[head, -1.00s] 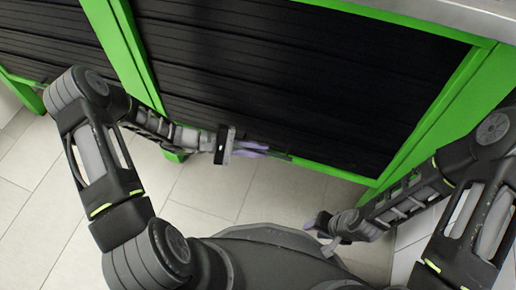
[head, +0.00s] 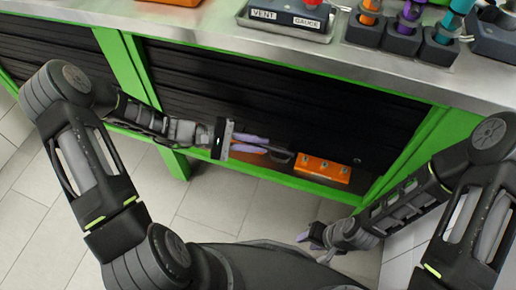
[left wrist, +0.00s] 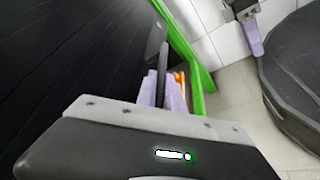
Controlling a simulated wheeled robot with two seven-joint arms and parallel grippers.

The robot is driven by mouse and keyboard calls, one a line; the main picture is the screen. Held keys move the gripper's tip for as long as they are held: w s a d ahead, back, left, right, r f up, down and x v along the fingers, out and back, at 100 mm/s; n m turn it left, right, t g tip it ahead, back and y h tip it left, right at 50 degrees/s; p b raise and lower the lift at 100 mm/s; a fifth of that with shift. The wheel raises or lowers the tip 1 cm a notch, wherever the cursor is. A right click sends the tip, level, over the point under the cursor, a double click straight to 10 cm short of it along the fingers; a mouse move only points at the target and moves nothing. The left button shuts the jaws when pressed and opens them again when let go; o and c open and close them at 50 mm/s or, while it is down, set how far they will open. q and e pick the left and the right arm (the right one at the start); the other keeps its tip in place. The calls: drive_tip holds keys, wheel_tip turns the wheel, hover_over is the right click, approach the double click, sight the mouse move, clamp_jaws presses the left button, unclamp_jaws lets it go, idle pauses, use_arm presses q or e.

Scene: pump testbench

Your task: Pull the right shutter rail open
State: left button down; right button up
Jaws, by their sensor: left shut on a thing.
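The right shutter (head: 300,105) is a black slatted panel in a green frame, raised a little from the bottom of its opening. My left gripper (head: 268,146) is shut on the shutter's dark bottom rail (head: 281,156). In the left wrist view the two purple fingers of my left gripper (left wrist: 164,90) close on the dark rail (left wrist: 162,62), beside the black slats. My right gripper (head: 314,246) hangs low in front of the bench, away from the shutter, with its fingers apart and nothing between them.
An orange block (head: 323,168) lies inside the opening below the shutter. A green lower frame bar (head: 270,177) and upright (head: 125,65) border it. Tiled floor is free in front.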

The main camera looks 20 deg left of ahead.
sight(257, 117)
use_arm(q)
wheel_tip(257, 117, up, 12)
drive_tip(key=p, duration=0.6)
drive_tip(key=shift+r, duration=0.15)
drive_tip(key=c, duration=1.5)
unclamp_jaws()
drive_tip(key=shift+o, duration=0.2)
drive_tip(key=shift+a, duration=0.1)
drive_tip(key=v, duration=0.7)
drive_tip(key=shift+a+p, duration=0.3)
drive_tip(key=shift+s, duration=0.15)
